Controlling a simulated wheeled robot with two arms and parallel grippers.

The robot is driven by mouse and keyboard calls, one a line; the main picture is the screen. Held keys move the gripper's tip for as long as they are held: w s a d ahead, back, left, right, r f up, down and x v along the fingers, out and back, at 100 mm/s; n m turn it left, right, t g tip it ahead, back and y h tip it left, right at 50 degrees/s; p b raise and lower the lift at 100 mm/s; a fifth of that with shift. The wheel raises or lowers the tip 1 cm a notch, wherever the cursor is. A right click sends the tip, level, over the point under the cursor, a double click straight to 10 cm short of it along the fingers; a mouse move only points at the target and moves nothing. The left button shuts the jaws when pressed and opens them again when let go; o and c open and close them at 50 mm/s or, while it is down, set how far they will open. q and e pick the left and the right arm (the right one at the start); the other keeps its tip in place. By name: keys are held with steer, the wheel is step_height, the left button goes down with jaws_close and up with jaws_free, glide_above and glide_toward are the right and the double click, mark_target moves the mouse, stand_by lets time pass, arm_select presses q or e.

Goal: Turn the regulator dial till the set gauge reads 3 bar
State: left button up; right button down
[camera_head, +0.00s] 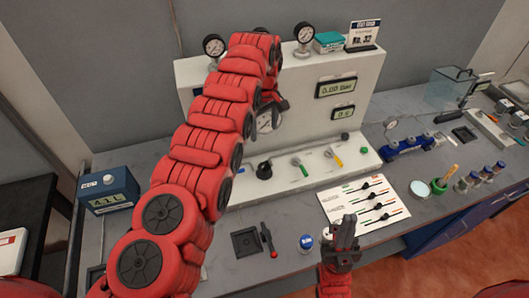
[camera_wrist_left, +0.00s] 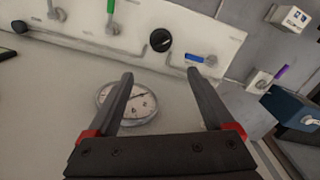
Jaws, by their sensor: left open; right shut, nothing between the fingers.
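The black regulator dial (camera_head: 264,170) sits low on the white panel (camera_head: 300,145); it also shows in the left wrist view (camera_wrist_left: 160,40). A round white gauge (camera_head: 265,122) is on the panel face above it, partly covered by my left arm in the head view. In the left wrist view this gauge (camera_wrist_left: 128,103) is partly behind one finger; its reading is too small to tell. My left gripper (camera_wrist_left: 160,75) is open and empty in front of the panel, apart from the dial. My right gripper (camera_head: 346,228) is shut and empty above the bench front.
A display (camera_head: 336,87) seems to read 0.00 bar. Green (camera_head: 300,165) and yellow (camera_head: 334,155) handles stand right of the dial. Two gauges (camera_head: 213,45) (camera_head: 304,33) top the panel. A printed card (camera_head: 365,200) and a blue box (camera_head: 108,188) are on the bench.

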arm_select(q)
steer(key=b, duration=1.3)
glide_above(264, 164)
step_height(264, 164, down, 12)
steer(key=shift+s+r, duration=0.1)
step_height(264, 164, down, 3)
steer(key=shift+f+b, duration=0.15)
steer(key=shift+b, duration=0.45)
steer(key=shift+f+p, duration=0.7)
steer(key=shift+p, duration=0.3)
steer(key=shift+f, duration=0.2)
steer(key=c, duration=1.4)
steer(key=shift+o, duration=0.2)
steer(key=shift+f, duration=0.1)
